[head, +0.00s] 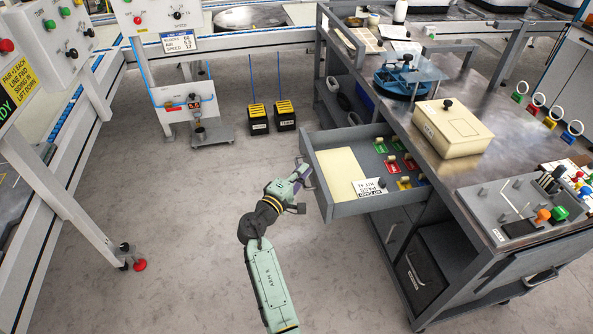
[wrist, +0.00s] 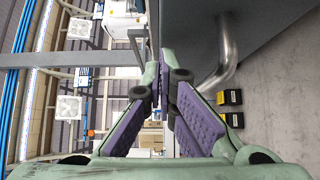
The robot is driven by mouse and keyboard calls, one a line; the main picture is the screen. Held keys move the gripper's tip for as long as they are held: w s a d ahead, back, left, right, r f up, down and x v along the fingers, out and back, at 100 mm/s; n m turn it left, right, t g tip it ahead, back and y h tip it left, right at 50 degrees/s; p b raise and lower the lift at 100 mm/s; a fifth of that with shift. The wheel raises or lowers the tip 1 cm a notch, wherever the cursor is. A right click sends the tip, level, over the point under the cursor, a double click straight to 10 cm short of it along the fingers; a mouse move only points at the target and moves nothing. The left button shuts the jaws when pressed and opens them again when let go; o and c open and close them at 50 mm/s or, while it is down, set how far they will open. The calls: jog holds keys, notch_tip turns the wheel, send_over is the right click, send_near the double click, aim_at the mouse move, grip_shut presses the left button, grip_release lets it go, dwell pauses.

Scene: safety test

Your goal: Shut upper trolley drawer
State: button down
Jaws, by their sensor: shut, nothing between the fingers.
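The upper trolley drawer (head: 372,206) is grey and stands pulled out to the left from under the trolley's metal top (head: 487,98). It holds a cream panel (head: 338,163), a white printed card (head: 368,188) and several small coloured pieces. My gripper (head: 301,177) is beside the drawer's outer front, close to its handle. In the wrist view, my purple-padded fingers (wrist: 162,78) are shut and empty. The bent metal handle (wrist: 229,55) shows just right of them, outside the fingers. I cannot tell whether they touch the drawer.
A cream box (head: 451,128), a blue round fixture (head: 402,80) and a control panel (head: 515,205) stand on the trolley top. Two black-and-yellow boxes (head: 272,117) sit on the floor behind. A conveyor frame (head: 60,190) runs along the left. The floor between is clear.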

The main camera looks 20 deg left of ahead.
jog(key=w+d, duration=0.5)
jog(key=d, duration=0.2)
jog(key=w+d, duration=0.5)
jog(key=d, duration=0.3)
jog(key=w+d, duration=0.5)
jog(key=d, duration=0.3)
jog(key=shift+w, duration=0.35)
